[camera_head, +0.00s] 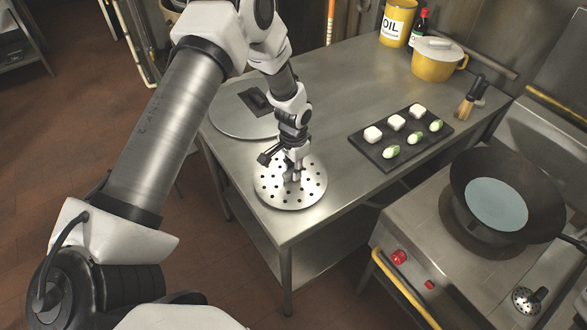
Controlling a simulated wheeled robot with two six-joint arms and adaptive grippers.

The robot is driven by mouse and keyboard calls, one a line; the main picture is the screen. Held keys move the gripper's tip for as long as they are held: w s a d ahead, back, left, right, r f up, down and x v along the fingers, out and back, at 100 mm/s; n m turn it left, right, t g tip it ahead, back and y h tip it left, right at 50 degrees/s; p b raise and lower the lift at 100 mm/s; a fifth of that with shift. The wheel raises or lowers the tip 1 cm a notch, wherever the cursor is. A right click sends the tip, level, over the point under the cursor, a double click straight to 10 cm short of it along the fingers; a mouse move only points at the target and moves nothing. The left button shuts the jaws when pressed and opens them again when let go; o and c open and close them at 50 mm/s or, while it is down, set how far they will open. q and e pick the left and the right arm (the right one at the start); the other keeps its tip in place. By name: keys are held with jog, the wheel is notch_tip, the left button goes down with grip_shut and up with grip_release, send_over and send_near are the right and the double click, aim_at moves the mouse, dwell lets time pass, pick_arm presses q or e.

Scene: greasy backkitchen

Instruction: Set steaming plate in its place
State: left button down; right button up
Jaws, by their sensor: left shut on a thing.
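The steaming plate (306,197) is a round, shiny metal disc full of holes, at the near left corner of the steel table. My left gripper (292,172) comes down from above and is shut at the plate's middle, on what seems to be a raised grip that the fingers mostly hide. The plate looks level; I cannot tell whether it touches the table or hangs just above it. A dark wok (540,192) with pale blue water (495,203) sits on the stove at the right, with no plate in it. My right gripper is not in view.
A round metal lid (228,117) with a black handle lies behind the plate. A black tray (372,150) holds white and green dumplings. The stove (420,235) has red knobs.

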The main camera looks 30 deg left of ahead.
pick_arm(q)
jog(key=shift+w+r+p, duration=0.5)
jog(key=shift+r, duration=0.4)
jog(key=shift+s+r+p, duration=0.2)
jog(key=shift+r+p, duration=0.3)
jog(key=shift+r, duration=0.05)
jog(key=shift+s+r+p, duration=0.2)
jog(key=shift+r+p, duration=0.25)
jog(key=shift+r, duration=0.1)
jog(key=shift+w+r+p, duration=0.25)
jog(key=shift+r+p, duration=0.4)
jog(key=shift+r, duration=0.1)
jog(key=shift+s+r+p, duration=0.15)
jog(key=shift+r+p, duration=0.6)
jog(key=shift+r, duration=0.7)
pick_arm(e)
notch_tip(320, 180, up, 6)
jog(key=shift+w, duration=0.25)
